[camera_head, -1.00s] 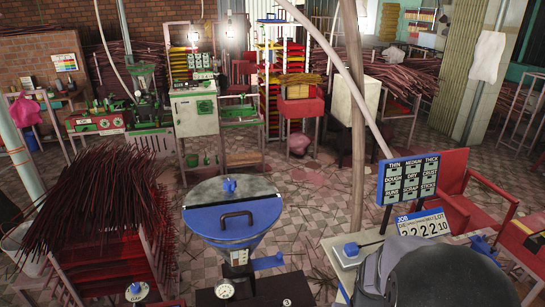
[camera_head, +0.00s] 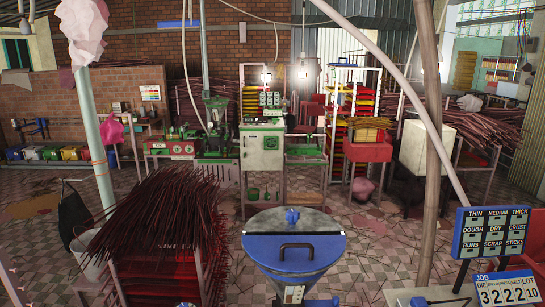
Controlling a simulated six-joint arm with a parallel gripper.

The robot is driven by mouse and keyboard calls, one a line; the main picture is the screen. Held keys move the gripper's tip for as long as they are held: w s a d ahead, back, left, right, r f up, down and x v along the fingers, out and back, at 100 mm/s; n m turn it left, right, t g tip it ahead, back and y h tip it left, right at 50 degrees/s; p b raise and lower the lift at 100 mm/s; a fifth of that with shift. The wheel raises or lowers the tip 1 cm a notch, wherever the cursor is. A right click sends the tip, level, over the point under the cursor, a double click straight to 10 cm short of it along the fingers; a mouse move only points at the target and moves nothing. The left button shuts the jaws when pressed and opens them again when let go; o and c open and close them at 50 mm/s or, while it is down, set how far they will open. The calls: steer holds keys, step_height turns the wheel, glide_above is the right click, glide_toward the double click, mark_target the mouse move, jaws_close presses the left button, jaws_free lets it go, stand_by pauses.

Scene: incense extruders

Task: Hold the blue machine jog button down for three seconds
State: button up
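The blue machine (camera_head: 293,262) stands at the bottom middle, a hopper with a blue and grey lid, a dark handle and a small blue knob on top. Its lower part is cut off by the picture's bottom edge. I cannot make out a jog button on it. A small blue part (camera_head: 417,301) shows at the bottom edge right of it, on a pale surface; I cannot tell what it is. My gripper is not in view.
A rack of dark red sticks (camera_head: 165,225) stands left of the blue machine. A blue sign board (camera_head: 491,232) and a number board (camera_head: 507,290) are at the lower right. A wooden pole (camera_head: 432,190) rises behind. A green-and-white cabinet (camera_head: 262,150) stands further back.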

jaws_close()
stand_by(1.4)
